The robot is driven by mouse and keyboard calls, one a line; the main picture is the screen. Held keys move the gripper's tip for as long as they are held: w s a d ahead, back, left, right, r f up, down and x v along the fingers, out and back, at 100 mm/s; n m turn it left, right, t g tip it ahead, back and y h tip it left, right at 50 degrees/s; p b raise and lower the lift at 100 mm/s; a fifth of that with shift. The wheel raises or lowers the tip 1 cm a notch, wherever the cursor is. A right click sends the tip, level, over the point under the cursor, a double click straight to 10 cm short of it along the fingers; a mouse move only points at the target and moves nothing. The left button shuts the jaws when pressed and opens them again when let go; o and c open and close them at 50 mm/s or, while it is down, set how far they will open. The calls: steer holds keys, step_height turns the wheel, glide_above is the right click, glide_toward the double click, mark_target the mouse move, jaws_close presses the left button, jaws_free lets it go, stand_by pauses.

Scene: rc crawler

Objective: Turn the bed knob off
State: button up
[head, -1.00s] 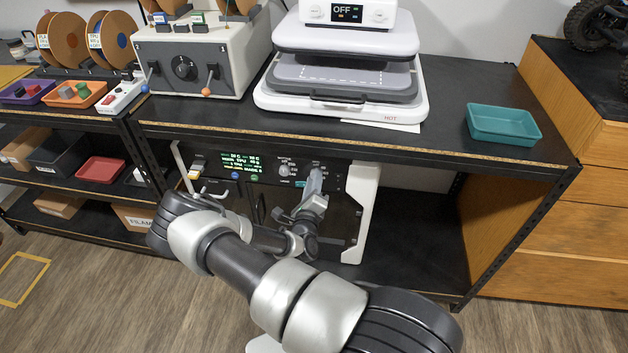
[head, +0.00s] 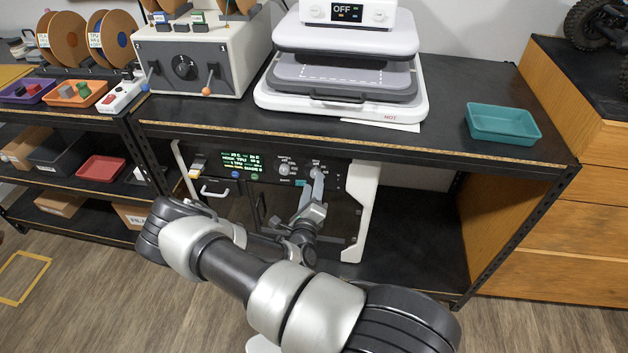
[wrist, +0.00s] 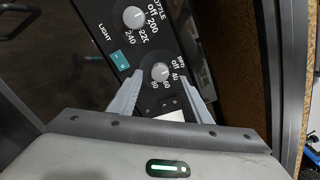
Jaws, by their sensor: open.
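The bed knob (wrist: 160,71) is a small round light-grey dial on the black printer panel, with "off" and temperature marks around it. I cannot tell for certain which mark it points to. My gripper (wrist: 163,66) is open, with one finger on each side of the bed knob in the wrist view. I cannot tell whether either finger touches it. In the head view my gripper (head: 311,184) is in front of the right part of the panel, and its fingers partly cover the bed knob (head: 316,171).
The nozzle knob (wrist: 134,17) and the teal light switch (wrist: 120,60) sit close beside the bed knob. A lit display (head: 241,162) is left on the panel. The workbench (head: 450,140) overhangs the printer, with a heat press (head: 340,106) and teal tray (head: 503,125) on top.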

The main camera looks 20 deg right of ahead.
steer(key=p+v, duration=0.1)
steer(key=v, duration=1.3)
steer(key=s+d+r+m+g, duration=0.1)
steer(key=s+r+m+g, duration=0.3)
steer(key=r+m+g, duration=0.35)
steer(key=s+d+r+m+g+h, duration=0.1)
steer(key=s+d+r+m+g, duration=0.2)
steer(key=r+m, duration=0.65)
steer(key=s+r+m+g, duration=0.4)
steer(key=r+m+g, duration=0.2)
steer(key=m, duration=0.5)
steer(key=s+a+r+m+t+y, duration=0.35)
steer(key=a+r+m+y, duration=0.2)
steer(key=r+m, duration=0.2)
steer(key=s+a+r+m+t+y, duration=0.35)
steer(key=a+r+m+y, duration=0.2)
steer(key=r, duration=0.35)
step_height(320, 180, up, 13)
steer(key=w+p, duration=0.1)
steer(key=p, duration=1.2)
steer(key=shift+a+h, duration=0.3)
steer(key=shift+a, duration=0.1)
